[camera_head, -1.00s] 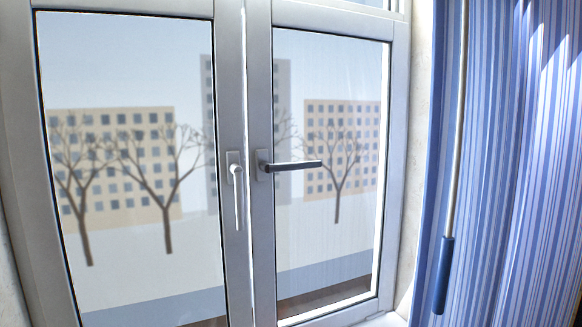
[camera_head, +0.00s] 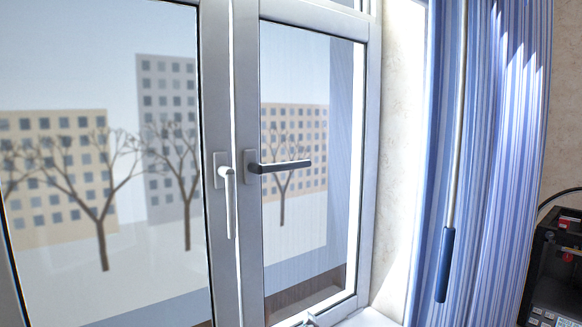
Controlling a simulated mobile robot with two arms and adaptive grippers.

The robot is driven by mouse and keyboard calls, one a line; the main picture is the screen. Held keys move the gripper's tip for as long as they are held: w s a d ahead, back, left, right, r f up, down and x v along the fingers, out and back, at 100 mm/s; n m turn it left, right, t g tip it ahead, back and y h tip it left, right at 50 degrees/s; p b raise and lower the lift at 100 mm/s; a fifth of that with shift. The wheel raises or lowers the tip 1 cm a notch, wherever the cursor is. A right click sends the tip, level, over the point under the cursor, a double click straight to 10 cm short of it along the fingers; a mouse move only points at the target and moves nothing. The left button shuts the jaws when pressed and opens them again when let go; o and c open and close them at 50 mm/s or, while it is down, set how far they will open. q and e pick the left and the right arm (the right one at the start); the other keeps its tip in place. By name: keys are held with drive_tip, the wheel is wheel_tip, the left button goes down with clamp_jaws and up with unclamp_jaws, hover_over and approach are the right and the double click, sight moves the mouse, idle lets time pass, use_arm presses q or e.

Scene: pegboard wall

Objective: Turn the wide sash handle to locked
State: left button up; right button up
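A two-sash window fills the left and middle of the head view. The left sash (camera_head: 212,105) looks the wider one; its white handle (camera_head: 231,205) hangs straight down from a plate on its right-hand stile. The narrower right sash (camera_head: 369,150) carries a dark handle (camera_head: 285,166) on its left stile, pointing level to the right. A bright strip runs between the two stiles; I cannot tell whether the sashes are fully closed. Neither of my grippers is in view, and nothing touches either handle.
A blue striped curtain (camera_head: 500,170) hangs right of the window, with a rod ending in a blue grip (camera_head: 445,265) before it. A black machine (camera_head: 556,260) stands at the far right. A pale sill (camera_head: 365,318) shows below. The space before the handles looks clear.

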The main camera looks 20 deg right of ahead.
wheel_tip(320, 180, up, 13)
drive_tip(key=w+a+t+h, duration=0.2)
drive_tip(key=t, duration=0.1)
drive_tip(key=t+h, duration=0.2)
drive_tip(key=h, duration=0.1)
approach(294, 168)
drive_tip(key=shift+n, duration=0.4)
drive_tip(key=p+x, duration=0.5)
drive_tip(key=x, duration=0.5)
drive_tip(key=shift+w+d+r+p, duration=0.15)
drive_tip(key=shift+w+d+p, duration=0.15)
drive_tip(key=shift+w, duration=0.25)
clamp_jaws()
